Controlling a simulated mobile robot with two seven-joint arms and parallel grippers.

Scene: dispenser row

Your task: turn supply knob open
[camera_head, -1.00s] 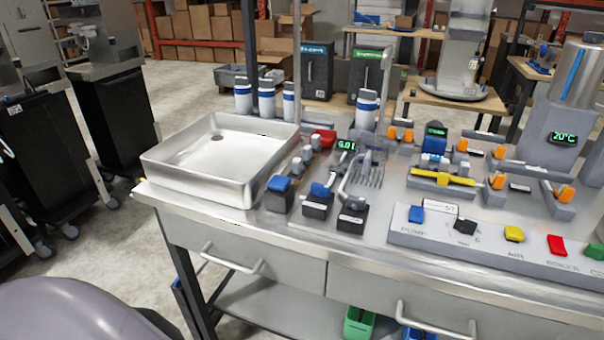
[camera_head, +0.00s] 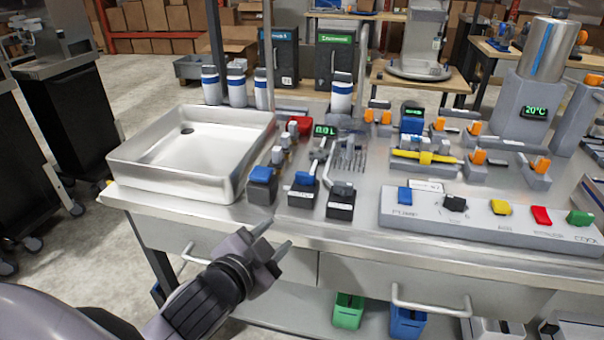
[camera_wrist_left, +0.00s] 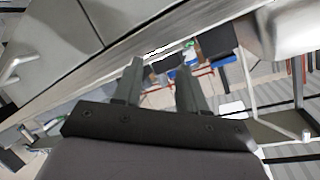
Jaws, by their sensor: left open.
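A row of small dispenser valves stands on the steel bench, left of its middle. A blue knob (camera_head: 262,173) sits on a dark block at the row's left, a second blue handle (camera_head: 305,177) is beside it, and a red knob (camera_head: 299,124) is behind them. I cannot tell which one is the supply knob. My left gripper (camera_head: 275,238) is open and empty in front of the bench edge, apart from all the knobs. Its two fingers stand apart in the left wrist view (camera_wrist_left: 159,82), where no knob is clearly seen. My right gripper is not in view.
A steel sink tray (camera_head: 150,176) stands left of the valves. A grey button panel (camera_head: 470,215) lies along the front right of the bench, with a yellow-handled valve (camera_head: 425,158) behind it. Drawer handles (camera_head: 430,308) stick out below the bench top.

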